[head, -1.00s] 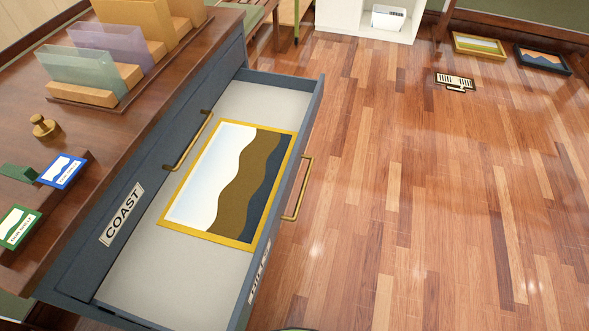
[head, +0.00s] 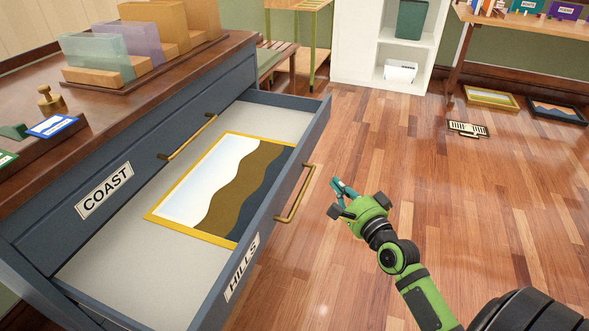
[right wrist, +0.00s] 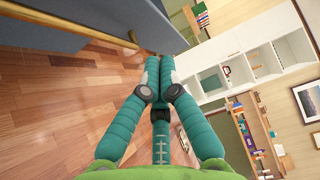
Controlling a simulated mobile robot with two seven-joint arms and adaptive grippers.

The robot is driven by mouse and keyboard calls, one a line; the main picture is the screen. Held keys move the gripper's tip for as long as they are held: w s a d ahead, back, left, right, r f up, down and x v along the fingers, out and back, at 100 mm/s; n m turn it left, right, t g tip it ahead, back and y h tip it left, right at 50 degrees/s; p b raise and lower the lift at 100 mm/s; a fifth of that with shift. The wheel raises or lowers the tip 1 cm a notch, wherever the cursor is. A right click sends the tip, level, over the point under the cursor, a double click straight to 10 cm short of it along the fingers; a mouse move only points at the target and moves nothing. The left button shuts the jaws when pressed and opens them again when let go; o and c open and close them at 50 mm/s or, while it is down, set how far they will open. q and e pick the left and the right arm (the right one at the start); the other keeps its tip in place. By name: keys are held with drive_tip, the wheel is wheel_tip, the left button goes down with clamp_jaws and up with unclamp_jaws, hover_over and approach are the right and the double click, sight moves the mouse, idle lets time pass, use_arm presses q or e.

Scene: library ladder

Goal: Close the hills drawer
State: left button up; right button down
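The hills drawer (head: 262,235) is pulled far out of the blue-grey cabinet, with its HILLS label (head: 242,267) on the front. A gold-framed hills picture (head: 235,185) lies flat inside it. The drawer's brass handle (head: 296,196) faces the open floor. My right gripper (head: 340,188) is just right of the handle, apart from it and empty. In the right wrist view its teal fingers (right wrist: 160,62) have their tips together, and a brass bar (right wrist: 95,35) on a blue-grey panel shows at upper left. My left gripper is not in view.
The COAST drawer (head: 138,172) above is shut, with its brass handle (head: 187,137) over the open drawer. The wooden cabinet top (head: 90,150) holds dividers and cards. A small sign (head: 468,128) and framed pictures (head: 491,97) lie on the floor. Floor right of the drawer is mostly clear.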

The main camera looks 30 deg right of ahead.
drive_tip(key=w, duration=0.3)
drive_tip(key=w+a, duration=0.1)
drive_tip(key=w, duration=0.3)
drive_tip(key=w+b, duration=0.1)
drive_tip(key=w, duration=0.3)
drive_tip(key=shift+w+a, duration=0.15)
drive_tip(key=shift+w, duration=0.05)
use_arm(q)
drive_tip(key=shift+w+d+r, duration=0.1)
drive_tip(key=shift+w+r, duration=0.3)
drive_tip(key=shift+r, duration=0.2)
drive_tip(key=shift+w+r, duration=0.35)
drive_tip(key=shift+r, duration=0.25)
use_arm(e)
drive_tip(key=shift+w+a+f, duration=0.1)
drive_tip(key=shift+w+a, duration=0.15)
drive_tip(key=shift+w, duration=0.05)
drive_tip(key=shift+a, duration=0.1)
